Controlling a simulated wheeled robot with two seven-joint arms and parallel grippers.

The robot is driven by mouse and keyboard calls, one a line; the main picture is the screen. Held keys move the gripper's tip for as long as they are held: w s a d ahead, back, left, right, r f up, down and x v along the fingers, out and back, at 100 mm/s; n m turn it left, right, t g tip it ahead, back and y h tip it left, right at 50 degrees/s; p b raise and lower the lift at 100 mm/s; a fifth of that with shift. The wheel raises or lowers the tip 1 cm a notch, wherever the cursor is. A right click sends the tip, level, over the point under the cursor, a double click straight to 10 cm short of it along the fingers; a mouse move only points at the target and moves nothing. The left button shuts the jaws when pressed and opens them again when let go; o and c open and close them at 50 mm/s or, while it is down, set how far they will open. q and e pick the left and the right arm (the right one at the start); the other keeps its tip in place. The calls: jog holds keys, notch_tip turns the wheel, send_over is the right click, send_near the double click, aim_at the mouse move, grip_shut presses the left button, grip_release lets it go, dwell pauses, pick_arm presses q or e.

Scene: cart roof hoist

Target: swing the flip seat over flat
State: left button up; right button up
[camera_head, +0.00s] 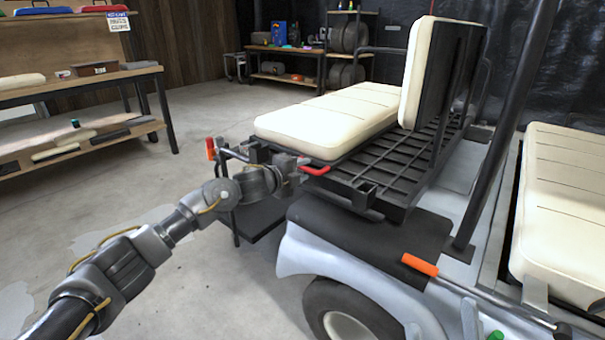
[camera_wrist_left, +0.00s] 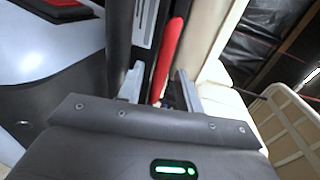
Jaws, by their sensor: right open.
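The flip seat's cream cushion (camera_head: 325,118) lies level at the back of the cart, with an upright cream backrest (camera_head: 416,70) at its right. A dark slatted platform (camera_head: 390,165) shows beside and below the cushion. A red handle (camera_head: 314,170) sticks out at the cushion's near edge. My left gripper (camera_head: 303,166) is at this handle. In the left wrist view, the red handle (camera_wrist_left: 168,60) runs between the two spread fingers (camera_wrist_left: 160,90), with space visible beside it. Whether a finger touches it I cannot tell. My right gripper is out of view.
An orange-gripped lever (camera_head: 420,265) and a dark roof post (camera_head: 505,130) stand nearer on the cart. A front seat (camera_head: 565,210) is at the right. A wooden workbench (camera_head: 75,85) stands at the left. The concrete floor between bench and cart is clear.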

pick_arm(q)
jog(key=shift+w+d, duration=0.2)
jog(key=shift+c, duration=0.4)
grip_shut()
